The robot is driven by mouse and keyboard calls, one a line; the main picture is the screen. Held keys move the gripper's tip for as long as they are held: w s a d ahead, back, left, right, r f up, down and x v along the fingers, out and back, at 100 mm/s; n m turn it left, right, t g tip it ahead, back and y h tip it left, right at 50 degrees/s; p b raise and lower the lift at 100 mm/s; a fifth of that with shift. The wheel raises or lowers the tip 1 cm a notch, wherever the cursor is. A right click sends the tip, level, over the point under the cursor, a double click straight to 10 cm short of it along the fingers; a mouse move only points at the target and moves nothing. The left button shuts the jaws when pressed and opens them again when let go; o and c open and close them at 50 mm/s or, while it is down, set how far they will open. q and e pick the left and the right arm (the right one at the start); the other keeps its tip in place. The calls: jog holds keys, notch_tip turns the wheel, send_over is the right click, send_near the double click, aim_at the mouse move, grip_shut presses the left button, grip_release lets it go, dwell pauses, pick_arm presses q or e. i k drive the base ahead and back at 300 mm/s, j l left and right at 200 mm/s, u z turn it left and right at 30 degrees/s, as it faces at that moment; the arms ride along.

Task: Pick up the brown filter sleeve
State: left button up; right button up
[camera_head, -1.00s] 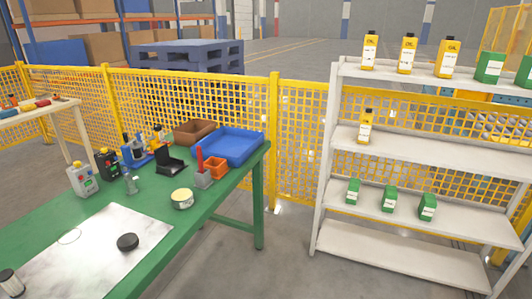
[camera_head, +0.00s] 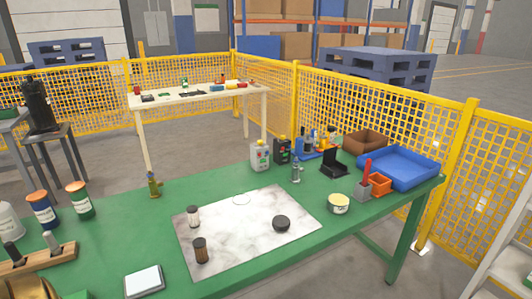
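A small brown cylinder with a dark top (camera_head: 200,250), which looks like the brown filter sleeve, stands upright on the pale marbled mat (camera_head: 272,251) near its front left corner. A similar pale cylinder with a dark top (camera_head: 193,216) stands just behind it. A round black disc (camera_head: 281,223) lies on the right part of the mat. A faint ring (camera_head: 241,199) lies near the mat's back edge.
The mat lies on a green table (camera_head: 330,240). Left are tubs (camera_head: 79,200), a wooden tool rack (camera_head: 40,262) and a white-topped pad (camera_head: 144,281). A brass fitting (camera_head: 153,185) stands behind. Right are a yellow tin (camera_head: 338,203) and a blue tray (camera_head: 398,166).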

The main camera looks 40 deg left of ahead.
aim_at(198, 244)
jog(key=u, duration=1.7)
